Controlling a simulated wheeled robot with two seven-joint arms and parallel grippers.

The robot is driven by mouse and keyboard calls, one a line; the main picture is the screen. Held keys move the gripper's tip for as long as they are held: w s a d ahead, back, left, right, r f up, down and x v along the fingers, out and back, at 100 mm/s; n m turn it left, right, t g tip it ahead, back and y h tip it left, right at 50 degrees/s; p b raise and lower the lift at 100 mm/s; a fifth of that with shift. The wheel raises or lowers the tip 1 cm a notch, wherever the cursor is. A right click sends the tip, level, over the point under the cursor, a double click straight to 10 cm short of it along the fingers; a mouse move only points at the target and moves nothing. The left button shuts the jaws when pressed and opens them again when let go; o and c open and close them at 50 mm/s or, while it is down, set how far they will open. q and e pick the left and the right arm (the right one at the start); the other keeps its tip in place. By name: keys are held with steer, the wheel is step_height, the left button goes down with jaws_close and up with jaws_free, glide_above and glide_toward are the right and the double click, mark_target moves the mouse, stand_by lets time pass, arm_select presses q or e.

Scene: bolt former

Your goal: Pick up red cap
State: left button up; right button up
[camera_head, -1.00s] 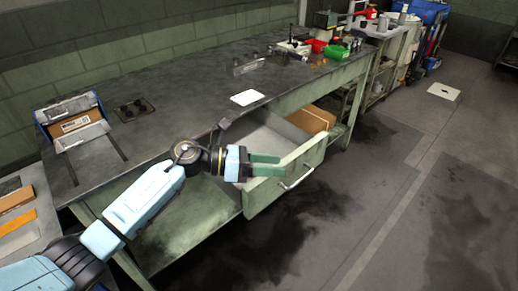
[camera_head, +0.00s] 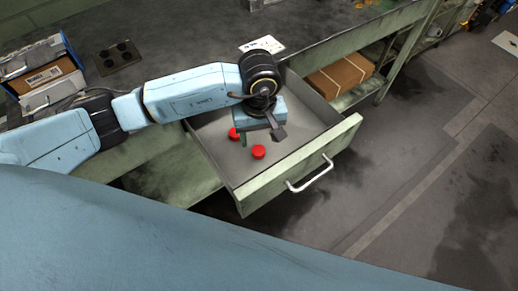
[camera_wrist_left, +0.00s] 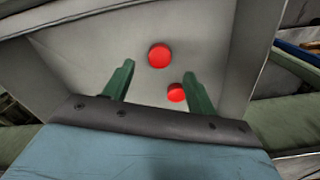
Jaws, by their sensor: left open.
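Two red caps lie on the floor of the open drawer (camera_head: 215,130). In the head view one red cap (camera_head: 259,152) is nearer the drawer front, and the other red cap (camera_head: 234,134) is partly hidden by my left gripper (camera_head: 258,138). In the left wrist view one cap (camera_wrist_left: 159,55) shows beyond the fingertips, roughly central. The other cap (camera_wrist_left: 177,93) shows between the green fingers, close beside the right one. My left gripper (camera_wrist_left: 156,72) is open and empty, pointing down over the drawer. My right gripper is not in view.
The drawer front with its metal handle (camera_head: 311,174) and the drawer walls surround the caps. A cardboard box (camera_head: 341,75) sits on the shelf to the right. A white card (camera_head: 262,45) lies on the bench top behind the arm.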

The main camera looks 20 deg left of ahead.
mark_target(259, 150)
arm_select(q)
step_height(259, 150, down, 2)
steer(key=shift+f, duration=0.15)
step_height(259, 150, down, 4)
steer(key=shift+w+a+f+b, duration=0.1)
steer(key=shift+b, duration=0.35)
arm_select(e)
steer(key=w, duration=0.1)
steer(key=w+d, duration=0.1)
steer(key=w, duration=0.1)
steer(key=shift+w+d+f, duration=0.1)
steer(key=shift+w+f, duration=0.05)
arm_select(q)
steer(key=shift+c, duration=0.4)
steer(key=c, duration=1)
